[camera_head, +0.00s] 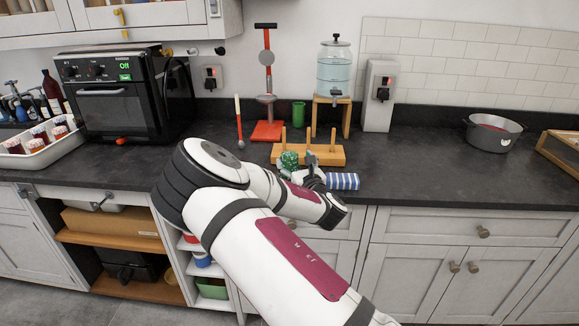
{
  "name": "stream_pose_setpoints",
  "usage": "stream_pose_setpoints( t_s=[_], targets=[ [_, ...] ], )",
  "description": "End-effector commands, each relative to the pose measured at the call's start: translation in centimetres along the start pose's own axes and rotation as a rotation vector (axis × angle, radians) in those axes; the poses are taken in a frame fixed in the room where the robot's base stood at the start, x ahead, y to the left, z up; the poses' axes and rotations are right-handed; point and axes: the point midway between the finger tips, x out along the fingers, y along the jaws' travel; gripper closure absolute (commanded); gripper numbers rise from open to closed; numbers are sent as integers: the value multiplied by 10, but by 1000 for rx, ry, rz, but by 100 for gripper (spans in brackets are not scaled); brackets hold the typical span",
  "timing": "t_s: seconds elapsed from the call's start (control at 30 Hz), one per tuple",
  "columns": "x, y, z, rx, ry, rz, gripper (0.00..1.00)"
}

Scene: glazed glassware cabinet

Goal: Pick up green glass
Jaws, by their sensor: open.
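A green, glass-like piece with a patterned surface (289,160) is on the counter in front of the wooden peg rack (328,154), just left of my gripper. A plain green cup (298,113) stands upright farther back, beside the red stand. My gripper (312,162) is low over the counter at the front of the rack, open, with dark fingers. My arm and wrist hide part of the patterned green piece. I cannot tell whether the fingers touch it.
A blue-and-white striped cloth (342,181) lies right of my gripper. A red stand (268,130), a water dispenser (334,67) on a wooden stool and a toaster oven (115,100) stand behind. The counter to the right is clear up to a grey pot (491,133).

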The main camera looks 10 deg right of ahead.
Motion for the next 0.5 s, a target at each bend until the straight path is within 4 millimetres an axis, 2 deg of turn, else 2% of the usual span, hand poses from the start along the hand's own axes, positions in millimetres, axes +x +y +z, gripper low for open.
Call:
stream_pose_setpoints(
  t_s=[0.2, 0.3, 0.5],
  targets=[
    [27, 2, -12, 1, 1, 1, 30],
    [40, 2, -12, 1, -1, 0, 30],
    [50, 2, -12, 1, 0, -1, 30]
  ],
)
